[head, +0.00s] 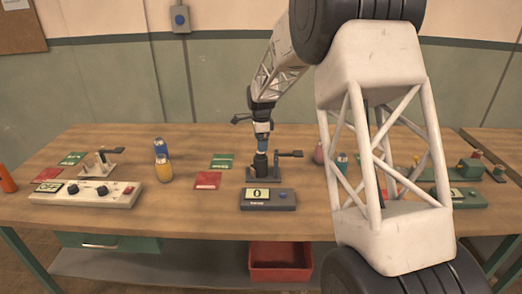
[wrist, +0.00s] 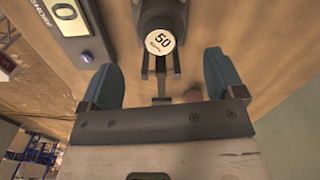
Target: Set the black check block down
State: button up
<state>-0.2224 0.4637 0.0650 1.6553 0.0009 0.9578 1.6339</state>
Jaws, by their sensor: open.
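The black check block (head: 261,167), a dark cylinder, stands upright at a small dark fixture (head: 290,154) in mid-table. In the wrist view the block (wrist: 162,15) shows a pale round top marked 50. My gripper (head: 263,143) points down just above it in the head view. In the wrist view my gripper (wrist: 162,68) is open, its two blue fingers spread wide to either side and apart from the block. Nothing is between the fingers. The block's foot is hidden, so I cannot tell exactly what it rests on.
A grey display unit (head: 268,200) reading 0 lies in front of the fixture. Red (head: 208,180) and green (head: 221,161) cards lie to its left. My arm hides part of the right side.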

jog(key=shift+r, duration=2.15)
jog(key=s+d+r+n, duration=0.3)
jog(key=s+d+r, duration=0.15)
jog(key=s, duration=0.45)
jog(key=s+d+r+n+t, duration=0.15)
jog(key=s+d+r, duration=0.3)
jog(key=s, duration=0.45)
jog(key=s+d+r+n, duration=0.3)
jog(key=s+d+r, duration=0.15)
jog(key=s, duration=0.45)
jog(key=s+d+f+n, duration=0.1)
jog(key=s+d+n, duration=0.1)
jog(key=s, duration=0.8)
jog(key=s+d+f+n, duration=0.1)
jog(key=s+d+n, duration=0.1)
jog(key=s, duration=0.9)
jog(key=s+d+f+n+t, duration=0.1)
jog(key=s+n, duration=0.3)
jog(key=s, duration=0.6)
jog(key=shift+s+d+f, duration=0.25)
jog(key=shift+d+f, duration=0.05)
jog(key=shift+d, duration=0.6)
